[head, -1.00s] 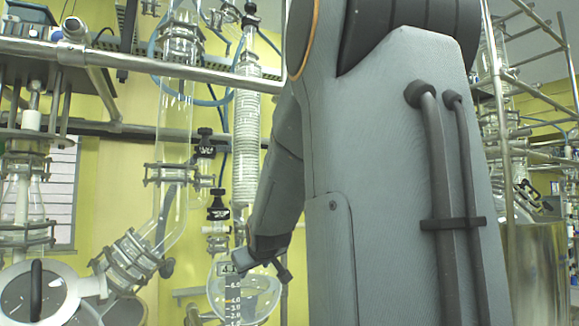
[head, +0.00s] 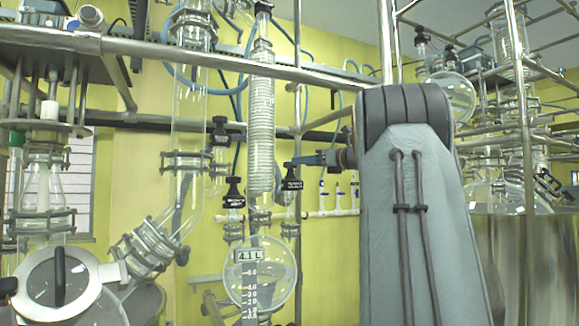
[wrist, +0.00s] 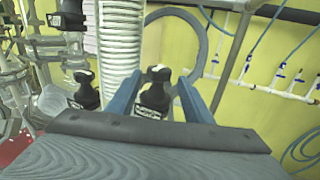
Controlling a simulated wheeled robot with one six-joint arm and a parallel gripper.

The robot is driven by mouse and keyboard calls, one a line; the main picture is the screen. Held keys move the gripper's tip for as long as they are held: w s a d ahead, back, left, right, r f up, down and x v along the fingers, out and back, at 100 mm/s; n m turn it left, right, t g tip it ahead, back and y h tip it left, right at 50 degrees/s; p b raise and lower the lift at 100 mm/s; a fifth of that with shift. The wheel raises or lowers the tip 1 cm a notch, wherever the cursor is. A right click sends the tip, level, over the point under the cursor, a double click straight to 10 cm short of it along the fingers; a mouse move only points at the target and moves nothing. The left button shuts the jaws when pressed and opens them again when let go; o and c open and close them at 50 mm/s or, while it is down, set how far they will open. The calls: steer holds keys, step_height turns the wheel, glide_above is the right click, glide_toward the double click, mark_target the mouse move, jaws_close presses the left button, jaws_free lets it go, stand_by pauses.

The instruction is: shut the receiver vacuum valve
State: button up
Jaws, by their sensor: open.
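A black valve knob (head: 291,178) with a pale label stands right of the glass coil, above the round receiver flask (head: 284,270). In the wrist view the black valve knob (wrist: 154,93) sits between the two blue fingers of my gripper (wrist: 160,78). The fingers are apart, one on each side of it, and I cannot tell whether either touches it. In the head view my gripper (head: 311,160) reaches in from the right at the knob's top. The label is too small to read, and the knob's lower part is hidden in the wrist view.
Another black valve knob (head: 233,192) stands just left, also in the wrist view (wrist: 86,90). The glass coil (head: 260,125) rises between the knobs. A white pipe (head: 335,212) with small blue-handled taps runs along the yellow wall at right. A metal rail (head: 225,61) crosses above.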

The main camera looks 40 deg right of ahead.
mark_target(290, 165)
steer(key=w+p, duration=0.1)
steer(key=w, duration=0.1)
steer(key=w+p, duration=0.1)
steer(key=w, duration=0.2)
steer(key=w+p, duration=0.2)
steer(key=shift+w+a, duration=0.3)
steer(key=shift+a, duration=0.05)
steer(key=c, duration=0.8)
